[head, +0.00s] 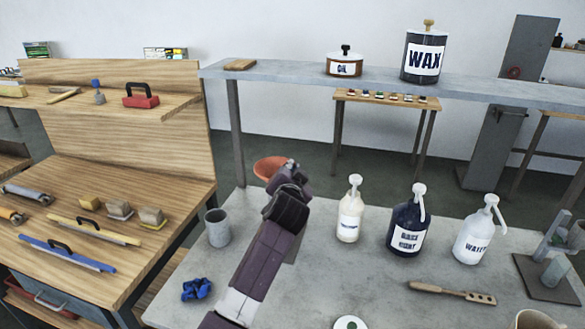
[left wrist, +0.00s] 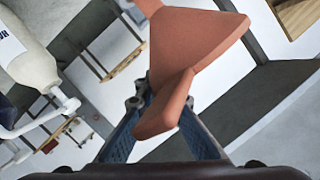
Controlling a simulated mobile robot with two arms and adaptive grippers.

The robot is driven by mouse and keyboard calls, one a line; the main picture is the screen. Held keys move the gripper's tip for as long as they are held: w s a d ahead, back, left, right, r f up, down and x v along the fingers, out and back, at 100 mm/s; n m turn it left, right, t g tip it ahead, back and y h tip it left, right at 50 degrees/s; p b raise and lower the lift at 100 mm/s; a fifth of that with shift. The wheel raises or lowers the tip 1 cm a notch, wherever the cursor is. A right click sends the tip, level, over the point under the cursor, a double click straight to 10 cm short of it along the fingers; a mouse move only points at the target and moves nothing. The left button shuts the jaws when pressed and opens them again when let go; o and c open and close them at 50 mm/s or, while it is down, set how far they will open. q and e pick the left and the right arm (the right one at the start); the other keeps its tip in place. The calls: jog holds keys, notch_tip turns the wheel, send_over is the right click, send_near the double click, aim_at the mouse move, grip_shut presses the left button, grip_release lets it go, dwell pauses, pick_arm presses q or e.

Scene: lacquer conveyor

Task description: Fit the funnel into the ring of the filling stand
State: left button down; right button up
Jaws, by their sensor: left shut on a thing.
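The orange funnel (head: 268,168) is held by my left gripper (head: 288,172) above the far left part of the grey table, and the gripper hides part of it. In the left wrist view the funnel (left wrist: 195,50) fills the upper middle, tilted, with a narrower part between the blue fingers (left wrist: 165,120). A grey metal stand (head: 545,278), seemingly the filling stand, is at the right edge, well apart from the funnel. It is cut off by the frame, and I cannot make out its ring clearly. My right gripper is not in view.
A raised shelf (head: 290,75) spans the back.

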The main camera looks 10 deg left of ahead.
pick_arm(q)
jog(key=shift+f+b, duration=1.05)
jog(key=shift+f, duration=0.7)
jog(key=c, duration=2)
grip_release()
jog(key=shift+s, duration=0.1)
jog(key=v, duration=1.2)
